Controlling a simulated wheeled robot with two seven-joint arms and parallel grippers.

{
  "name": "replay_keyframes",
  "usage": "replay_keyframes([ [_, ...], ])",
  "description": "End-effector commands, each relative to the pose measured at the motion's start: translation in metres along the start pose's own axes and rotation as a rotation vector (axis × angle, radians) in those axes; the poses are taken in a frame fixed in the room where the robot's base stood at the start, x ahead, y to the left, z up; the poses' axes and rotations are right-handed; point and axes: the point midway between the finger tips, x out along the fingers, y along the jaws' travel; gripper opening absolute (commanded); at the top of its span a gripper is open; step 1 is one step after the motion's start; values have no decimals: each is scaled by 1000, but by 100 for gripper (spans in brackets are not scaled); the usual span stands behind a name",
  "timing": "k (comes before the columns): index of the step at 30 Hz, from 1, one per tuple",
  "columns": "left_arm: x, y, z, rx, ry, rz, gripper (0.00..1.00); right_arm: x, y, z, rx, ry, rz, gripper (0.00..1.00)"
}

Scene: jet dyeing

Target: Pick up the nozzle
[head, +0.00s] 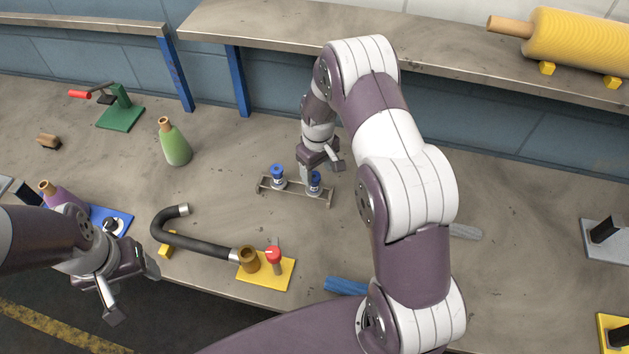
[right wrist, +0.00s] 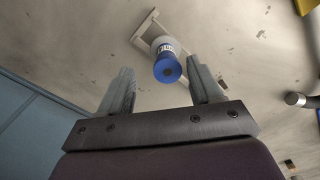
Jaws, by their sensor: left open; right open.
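No part is clearly marked as the nozzle. Two small blue-capped, pale-bodied pieces stand in a narrow metal rack (head: 296,194) on the bench: a left one (head: 277,177) and a right one (head: 315,182). My right gripper (head: 320,168) is open, just above and beside the right one in the head view. In the right wrist view one labelled blue-capped piece (right wrist: 167,62) shows between and beyond the open fingers (right wrist: 162,85); contact is not visible. My left gripper (head: 132,288) is open and empty at the bench's front left edge.
A black hose (head: 190,243) runs to a brass fitting (head: 249,260) beside a red-topped valve (head: 273,256) on a yellow plate. A green bottle (head: 174,143) and green clamp stand (head: 120,108) are behind left. A yellow roll (head: 575,40) lies on the raised shelf.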

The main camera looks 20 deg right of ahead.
Motion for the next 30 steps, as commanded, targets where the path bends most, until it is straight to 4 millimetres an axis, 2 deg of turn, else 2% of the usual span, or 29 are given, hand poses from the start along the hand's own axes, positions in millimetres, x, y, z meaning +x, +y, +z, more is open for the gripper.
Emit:
replay_keyframes([
  [3,-15,0,-2,0,0,0,68,18,-4,-2,-1,-4,-2,64],
  [7,-17,0,-2,0,0,0,68,41,-4,-3,0,-2,-1,64],
  [14,-16,0,-2,0,0,0,68,47,-4,-4,0,0,0,64],
  [15,-16,0,-2,0,0,0,68,47,-4,-4,0,0,0,61],
  [20,-16,0,-2,0,0,0,68,47,-4,-4,0,0,0,9],
  [21,-16,0,-2,0,0,0,68,47,-4,-4,0,0,0,3],
  [30,-15,0,-2,0,0,0,68,45,-4,-4,0,1,0,3],
])
